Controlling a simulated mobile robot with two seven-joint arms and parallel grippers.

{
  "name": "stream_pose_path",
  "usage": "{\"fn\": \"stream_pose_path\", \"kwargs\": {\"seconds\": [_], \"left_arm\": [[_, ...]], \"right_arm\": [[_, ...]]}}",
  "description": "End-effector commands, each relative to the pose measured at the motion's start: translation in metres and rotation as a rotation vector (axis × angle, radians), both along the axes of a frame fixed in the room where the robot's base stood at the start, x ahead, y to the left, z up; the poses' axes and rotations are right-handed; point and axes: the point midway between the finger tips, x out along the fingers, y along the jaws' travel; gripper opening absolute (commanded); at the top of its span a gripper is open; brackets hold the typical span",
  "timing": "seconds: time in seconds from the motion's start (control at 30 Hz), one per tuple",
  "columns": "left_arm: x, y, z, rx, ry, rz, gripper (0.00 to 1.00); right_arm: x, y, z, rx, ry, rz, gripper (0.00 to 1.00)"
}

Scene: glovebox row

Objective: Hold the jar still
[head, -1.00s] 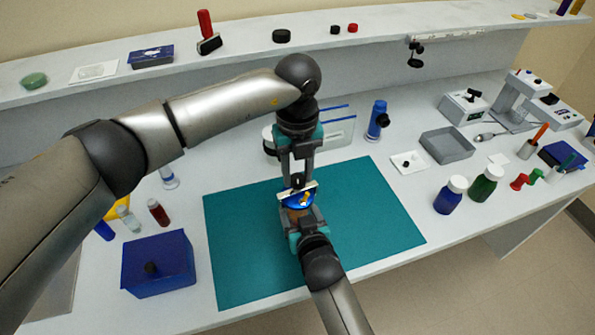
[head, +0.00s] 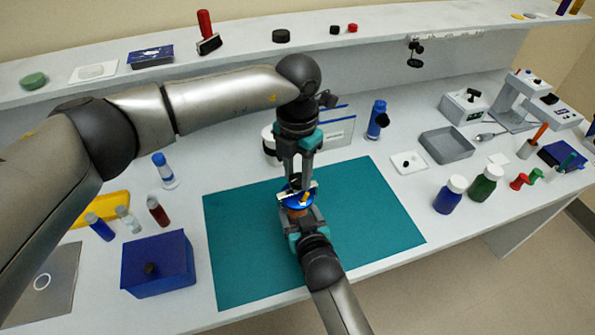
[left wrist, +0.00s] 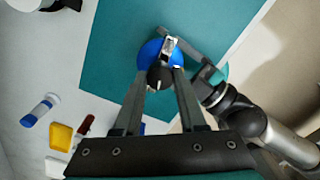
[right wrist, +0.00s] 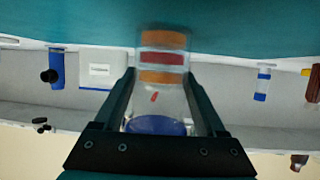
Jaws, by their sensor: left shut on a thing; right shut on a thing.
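The jar is clear with orange and red bands inside, seen in the right wrist view (right wrist: 161,59), with a blue lid (head: 298,204). My right gripper (head: 302,222) is shut around the jar body from the near side, above the teal mat. My left gripper (head: 297,183) points down from above, shut on a small black-ended thing (left wrist: 159,76) directly over the blue lid, which also shows in the left wrist view (left wrist: 147,52). A pale metallic piece lies across the lid. What joins the black end to the lid is hidden.
The teal mat (head: 245,260) is otherwise clear. A blue box (head: 157,265) and small vials stand to the left. Blue (head: 450,195) and green (head: 486,183) bottles stand to the right. A grey tray (head: 446,145) lies behind them. A shelf runs along the back.

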Motion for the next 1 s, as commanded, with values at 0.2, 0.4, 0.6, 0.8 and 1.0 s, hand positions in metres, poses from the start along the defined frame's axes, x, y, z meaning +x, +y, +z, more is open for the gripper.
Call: {"fn": "stream_pose_path", "kwargs": {"seconds": [0.2, 0.4, 0.6, 0.8, 1.0], "left_arm": [[0.0002, -0.0001, 0.0011, 0.001, -0.001, -0.206, 0.00], [0.0003, -0.0002, 0.0013, 0.000, -0.001, -0.396, 0.00], [-0.0001, -0.0004, 0.0012, -0.001, -0.001, -0.585, 0.00], [0.0000, -0.0002, 0.0012, 0.001, -0.001, -0.775, 0.00], [0.0000, -0.0005, 0.0014, 0.000, -0.003, -0.965, 0.00]], "right_arm": [[-0.0006, -0.0009, -0.0015, -0.001, 0.004, -0.001, 0.00], [-0.0006, -0.0009, -0.0015, -0.001, 0.004, -0.001, 0.00], [-0.0006, -0.0010, -0.0016, -0.002, 0.005, -0.002, 0.00], [-0.0006, -0.0010, -0.0016, -0.002, 0.005, -0.002, 0.00], [-0.0006, -0.0010, -0.0016, -0.002, 0.005, -0.002, 0.00]]}}
